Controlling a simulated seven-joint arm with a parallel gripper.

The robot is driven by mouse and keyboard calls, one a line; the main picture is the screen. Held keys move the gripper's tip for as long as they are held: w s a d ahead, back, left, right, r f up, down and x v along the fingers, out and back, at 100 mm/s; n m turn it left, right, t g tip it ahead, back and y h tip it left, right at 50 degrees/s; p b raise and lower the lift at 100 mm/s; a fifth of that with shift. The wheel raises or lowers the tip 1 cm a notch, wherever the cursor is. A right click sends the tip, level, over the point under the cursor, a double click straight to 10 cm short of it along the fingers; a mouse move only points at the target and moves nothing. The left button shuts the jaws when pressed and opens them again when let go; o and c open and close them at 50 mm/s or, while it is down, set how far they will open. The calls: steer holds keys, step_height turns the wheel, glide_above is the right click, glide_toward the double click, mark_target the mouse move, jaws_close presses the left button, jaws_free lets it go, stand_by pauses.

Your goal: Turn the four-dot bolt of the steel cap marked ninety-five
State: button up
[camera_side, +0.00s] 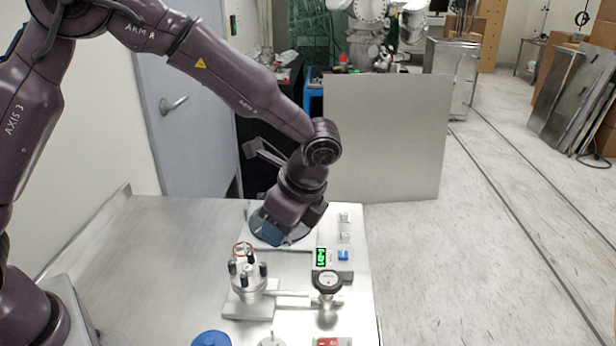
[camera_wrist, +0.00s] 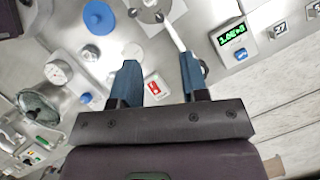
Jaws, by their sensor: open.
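In the side view a steel cap (camera_side: 247,285) with several upright black-topped bolts stands on a steel base on the table. Its number and the dots on its bolts are too small to read. In the wrist view only part of a steel flange (camera_wrist: 150,12) with dark bolts shows at the top edge. My gripper (camera_wrist: 158,58) is open and empty, its two blue fingers apart. In the side view my gripper (camera_side: 272,236) hangs behind and above the cap, apart from it, and its far finger is hidden.
A steel pipe (camera_side: 292,299) joins the cap's base to a black-topped valve (camera_side: 327,283). A green display (camera_side: 320,257), a blue button (camera_side: 343,255) and a red switch (camera_wrist: 155,87) are nearby. A blue disc (camera_side: 211,339) lies at the front. The table's left side (camera_side: 140,270) is clear.

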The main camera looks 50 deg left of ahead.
mark_target(263, 263)
steer(key=x, duration=1)
steer(key=shift+a+f, duration=0.15)
steer(key=shift+f, duration=0.15)
steer(key=shift+a+f+n, duration=0.15)
steer(key=shift+f+n, duration=0.1)
steer(key=shift+n, duration=0.45)
steer(key=n+g+h, duration=0.1)
steer(key=n, duration=0.2)
steer(key=n+g+h, duration=0.1)
steer(key=n, duration=0.2)
steer(key=shift+w+n, duration=0.1)
steer(key=shift+n, duration=0.3)
steer(key=shift+w+r+n+g, duration=0.1)
steer(key=shift+r+n+g, duration=0.2)
steer(key=shift+n, duration=0.4)
steer(key=v, duration=1.2)
steer(key=w+a+f+t+y, duration=0.1)
steer(key=w+a+t, duration=0.6)
steer(key=w+t, duration=0.3)
steer(key=shift+w+f+n+y, duration=0.2)
steer(key=shift+f+n+y, duration=0.1)
steer(key=shift+f+n, duration=0.1)
steer(key=shift+a, duration=0.15)
